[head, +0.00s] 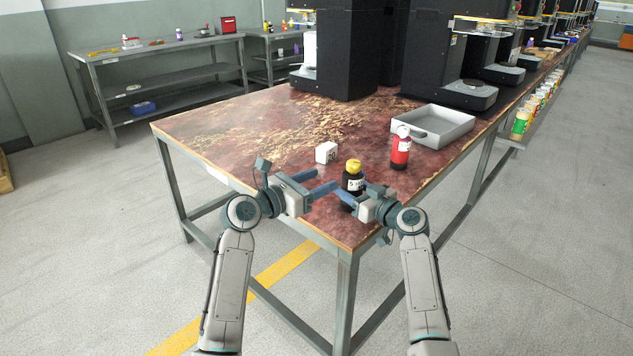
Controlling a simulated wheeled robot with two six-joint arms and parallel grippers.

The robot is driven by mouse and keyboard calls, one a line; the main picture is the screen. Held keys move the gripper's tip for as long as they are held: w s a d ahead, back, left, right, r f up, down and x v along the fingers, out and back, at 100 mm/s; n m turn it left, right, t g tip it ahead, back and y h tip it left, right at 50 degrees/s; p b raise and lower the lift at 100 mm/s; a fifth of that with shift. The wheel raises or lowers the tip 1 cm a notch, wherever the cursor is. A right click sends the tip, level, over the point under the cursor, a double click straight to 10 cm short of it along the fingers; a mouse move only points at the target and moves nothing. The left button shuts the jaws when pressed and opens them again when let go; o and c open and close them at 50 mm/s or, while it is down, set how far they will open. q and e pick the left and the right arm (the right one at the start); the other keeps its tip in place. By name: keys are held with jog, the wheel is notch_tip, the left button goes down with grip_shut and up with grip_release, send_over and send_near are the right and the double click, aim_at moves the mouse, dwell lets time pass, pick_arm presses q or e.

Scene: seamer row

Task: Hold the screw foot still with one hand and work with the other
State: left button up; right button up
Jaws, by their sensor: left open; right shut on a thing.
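A small black bottle (352,183) with a yellow cap and a white label stands upright near the front corner of the brown, worn table (235,130). My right gripper (357,193) reaches in from the right and is shut on the bottle at its side. My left gripper (326,181) is open and empty just left of the bottle, its two blue fingers pointing towards it. I cannot make out a screw foot by name; the bottle's lower part is partly hidden by my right gripper.
A white block (326,153) with dark marks and a red bottle (401,149) with a white cap stand behind. A grey tray (437,127) lies to the right, before black machines (458,52). The table's left part is clear.

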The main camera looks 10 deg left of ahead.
jog(key=o, duration=1.1)
